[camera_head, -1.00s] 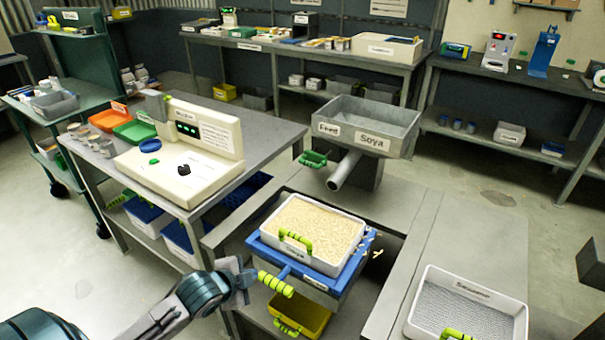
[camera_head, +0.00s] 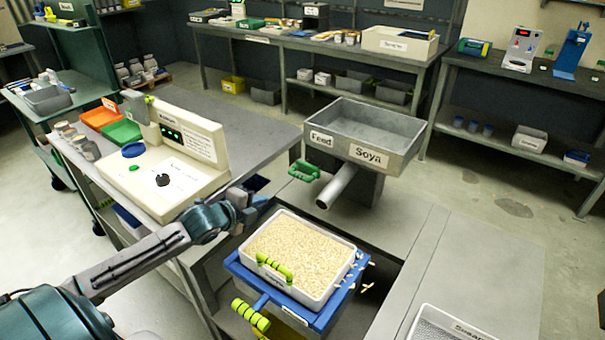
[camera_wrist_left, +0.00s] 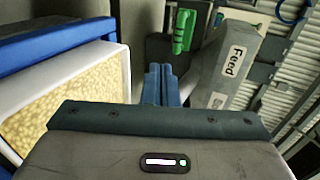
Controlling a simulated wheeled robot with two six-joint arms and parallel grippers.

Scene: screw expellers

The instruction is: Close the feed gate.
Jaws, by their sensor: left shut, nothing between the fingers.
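The feed hopper (camera_head: 362,140) is a grey box labelled "Feed" and "Soya", with a round spout pointing down and forward. The gate handle (camera_head: 304,171), a green grip, sticks out at the hopper's left side. In the left wrist view the green handle (camera_wrist_left: 183,32) is ahead, a little right of the fingertips, beside the hopper's "Feed" wall (camera_wrist_left: 232,65). My left gripper (camera_head: 250,202) is shut and empty, below and left of the handle and apart from it. Its closed blue fingers (camera_wrist_left: 160,84) show in the left wrist view. My right gripper is not in view.
A white tray of pale pellets (camera_head: 300,256) sits on a blue carrier (camera_head: 245,272) below the spout, close to my left arm. A cream control box (camera_head: 165,165) stands on the left table. Another white tray (camera_head: 440,325) is at the lower right.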

